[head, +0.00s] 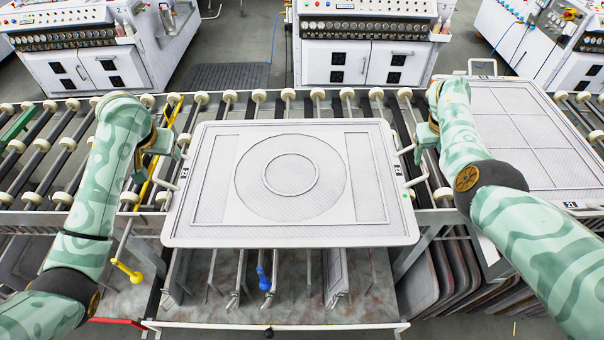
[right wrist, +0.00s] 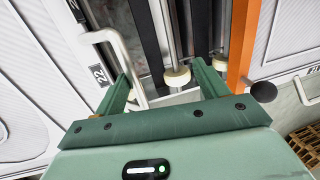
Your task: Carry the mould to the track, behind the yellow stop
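The mould (head: 215,231) is a large light-grey plate with a ring pattern and 22 labels. It lies level in the middle of the head view, its far part over the rollers and its near part over the slotted rack. My left gripper (head: 176,146) is at its left handle; its fingers are too small to tell. My right gripper (head: 411,150) is at the right handle. In the right wrist view its fingers (right wrist: 160,76) are apart, with the white handle (right wrist: 127,72) between them, close to the left finger. A yellow bar (head: 154,168), apparently the yellow stop, lies across the track, partly behind my left arm.
The roller track (head: 290,100) runs across behind the mould. A second mould (head: 515,115), labelled 21, is on the right. An orange bar (right wrist: 243,45) stands beside my right gripper. Yellow (head: 134,276) and blue (head: 263,278) knobs are in front. A green bar (head: 18,126) is far left.

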